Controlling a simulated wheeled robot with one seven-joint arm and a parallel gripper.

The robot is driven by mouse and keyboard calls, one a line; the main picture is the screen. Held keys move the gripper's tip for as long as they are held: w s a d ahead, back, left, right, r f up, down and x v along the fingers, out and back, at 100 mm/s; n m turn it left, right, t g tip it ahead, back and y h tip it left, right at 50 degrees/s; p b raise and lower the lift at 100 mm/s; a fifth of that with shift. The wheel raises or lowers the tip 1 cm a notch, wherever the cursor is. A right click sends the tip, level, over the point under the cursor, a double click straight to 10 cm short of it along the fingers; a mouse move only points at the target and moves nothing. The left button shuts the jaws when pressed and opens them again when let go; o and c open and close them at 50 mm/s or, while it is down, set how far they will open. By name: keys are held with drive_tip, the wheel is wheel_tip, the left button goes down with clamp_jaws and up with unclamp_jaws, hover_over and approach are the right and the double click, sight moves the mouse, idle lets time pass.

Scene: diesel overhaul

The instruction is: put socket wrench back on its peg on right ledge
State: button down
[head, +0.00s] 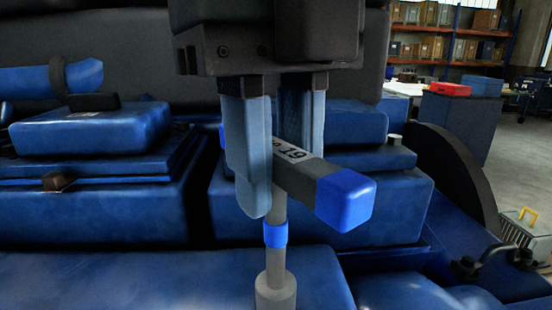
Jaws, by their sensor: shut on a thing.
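The socket wrench (276,235) is a T-shaped tool with a grey crossbar marked "19", blue end caps and a grey shaft with a blue band. Its crossbar lies between the two fingers of my gripper (272,160), which is shut on it. The shaft hangs down upright below the fingers, and a wider grey socket end (275,291) shows at the bottom edge of the head view. The lowest part of the socket is cut off by the frame. I cannot make out the peg or the right ledge.
Blue engine blocks and covers (90,130) fill the space behind and below the wrench. A dark curved guard (450,175) stands at right. Beyond it are a cabinet with a red box (449,90), a grey case with a yellow handle (528,235), shelves and open floor.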

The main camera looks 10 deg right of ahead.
drive_tip(key=shift+f+b, duration=0.1)
drive_tip(key=shift+b, duration=0.2)
idle(0.4)
drive_tip(key=shift+f+b, duration=1)
drive_tip(key=shift+f, duration=0.05)
drive_tip(key=shift+c, duration=1.4)
unclamp_jaws()
drive_tip(key=shift+r, duration=0.1)
drive_tip(key=shift+r, duration=0.1)
drive_tip(key=shift+r+p, duration=2.45)
drive_tip(key=shift+r, duration=1.95)
